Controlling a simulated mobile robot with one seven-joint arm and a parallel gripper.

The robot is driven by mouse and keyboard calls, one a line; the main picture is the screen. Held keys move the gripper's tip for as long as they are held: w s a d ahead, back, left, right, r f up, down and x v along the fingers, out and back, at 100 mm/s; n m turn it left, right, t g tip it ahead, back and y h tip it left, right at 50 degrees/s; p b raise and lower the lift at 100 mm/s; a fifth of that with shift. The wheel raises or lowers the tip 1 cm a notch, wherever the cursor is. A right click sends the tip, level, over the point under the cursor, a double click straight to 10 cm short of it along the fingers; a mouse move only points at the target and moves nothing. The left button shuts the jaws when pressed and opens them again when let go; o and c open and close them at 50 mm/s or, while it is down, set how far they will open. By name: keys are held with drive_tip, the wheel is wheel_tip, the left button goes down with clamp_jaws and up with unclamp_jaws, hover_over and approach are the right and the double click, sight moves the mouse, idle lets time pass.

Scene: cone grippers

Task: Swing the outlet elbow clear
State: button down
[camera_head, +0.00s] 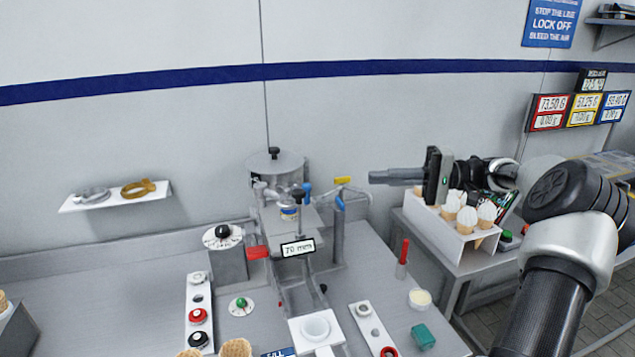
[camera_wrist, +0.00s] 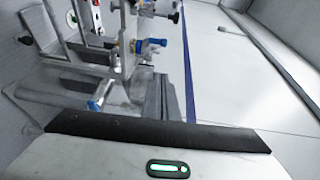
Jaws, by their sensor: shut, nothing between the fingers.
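The filling machine (camera_head: 275,165) stands at the back of the bench, with a round lidded hopper, metal pipework (camera_head: 297,192) and blue-handled fittings (camera_head: 340,203). I cannot tell for certain which pipe piece is the outlet elbow. My gripper (camera_head: 372,177) is shut and empty, in the air to the right of the machine. Its fingers point left toward the pipework, apart from it. In the wrist view the shut fingers (camera_wrist: 164,88) show above the gripper body, with a blue fitting (camera_wrist: 150,44) and other pipework beyond, turned sideways.
A white rack of filled cones (camera_head: 465,215) stands below my gripper to the right. A red-topped post (camera_head: 403,255) rises from the bench. A wall shelf (camera_head: 115,196) holds two ring clamps.

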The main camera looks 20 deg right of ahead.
drive_tip(key=shift+d, duration=0.3)
drive_tip(key=s+a+p+x, duration=0.1)
drive_tip(key=s+x, duration=0.1)
drive_tip(key=x, duration=1.1)
drive_tip(key=shift+s, duration=0.35)
